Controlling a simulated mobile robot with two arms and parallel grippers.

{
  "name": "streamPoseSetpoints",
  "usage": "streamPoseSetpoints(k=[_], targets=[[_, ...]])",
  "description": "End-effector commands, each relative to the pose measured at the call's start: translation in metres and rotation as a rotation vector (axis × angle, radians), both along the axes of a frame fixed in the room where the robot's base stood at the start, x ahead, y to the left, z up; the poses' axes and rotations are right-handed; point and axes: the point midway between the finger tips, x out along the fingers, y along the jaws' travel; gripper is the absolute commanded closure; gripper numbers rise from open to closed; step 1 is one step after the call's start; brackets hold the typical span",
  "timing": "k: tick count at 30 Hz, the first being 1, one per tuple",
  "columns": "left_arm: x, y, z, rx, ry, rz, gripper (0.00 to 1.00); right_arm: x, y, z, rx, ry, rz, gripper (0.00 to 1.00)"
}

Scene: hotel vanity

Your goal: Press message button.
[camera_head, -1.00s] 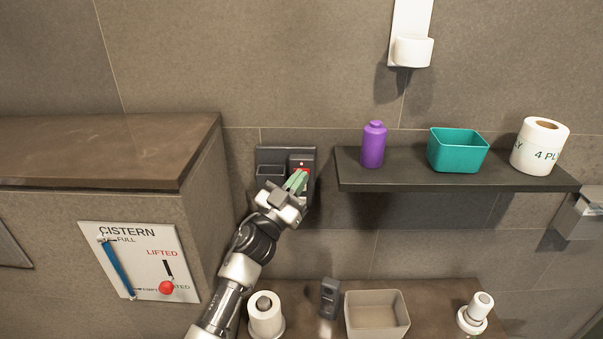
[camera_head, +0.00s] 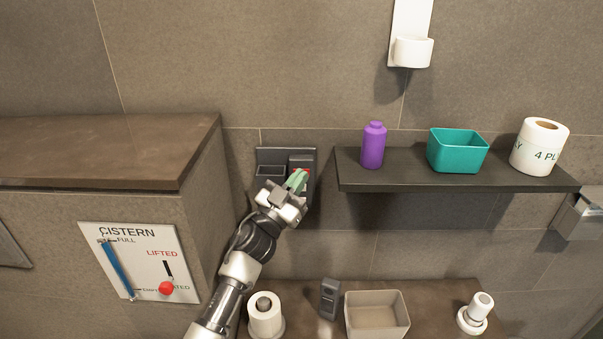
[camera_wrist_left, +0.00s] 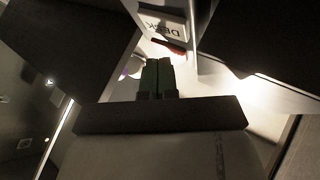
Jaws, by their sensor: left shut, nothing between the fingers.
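A dark grey wall unit (camera_head: 270,155) is fixed to the tiled wall, with an open recess on its left and a raised block on its right. A small red part (camera_head: 307,170) shows on the block beside my fingertips. My left gripper (camera_head: 298,178) has green fingers, shut and empty, at the front of the block; whether they touch it I cannot tell. In the left wrist view the shut fingers (camera_wrist_left: 158,66) point at a pale face with a label reading "DESK" (camera_wrist_left: 161,26) and a red strip (camera_wrist_left: 168,45). No message label is readable. My right gripper is out of view.
A dark shelf (camera_head: 420,184) right of the unit holds a purple bottle (camera_head: 373,147), teal bin (camera_head: 457,152) and paper roll (camera_head: 536,152). A brown-topped cabinet (camera_head: 100,150) stands left. Below, a counter holds a roll (camera_head: 265,318), dark handset-like object (camera_head: 329,298) and beige bin (camera_head: 377,317).

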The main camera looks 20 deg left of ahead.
Motion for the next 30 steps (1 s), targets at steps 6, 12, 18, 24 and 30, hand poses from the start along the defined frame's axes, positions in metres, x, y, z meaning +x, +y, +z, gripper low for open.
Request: streamPoseSetpoints(k=[6, 12, 18, 24, 30], targets=[[-0.011, -0.003, 0.001, -0.001, 0.002, 0.001, 1.0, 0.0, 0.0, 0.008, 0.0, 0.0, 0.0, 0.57], [-0.013, -0.004, 0.0, -0.001, 0.0, 0.0, 1.0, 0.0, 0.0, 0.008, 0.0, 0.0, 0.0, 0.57], [-0.015, -0.004, 0.0, -0.001, 0.001, 0.0, 1.0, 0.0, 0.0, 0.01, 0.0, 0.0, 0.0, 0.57], [-0.032, -0.009, 0.001, -0.001, 0.003, -0.001, 1.0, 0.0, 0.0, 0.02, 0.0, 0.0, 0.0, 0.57], [-0.051, -0.015, 0.001, -0.001, 0.003, -0.001, 1.0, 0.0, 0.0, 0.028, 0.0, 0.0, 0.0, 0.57]])
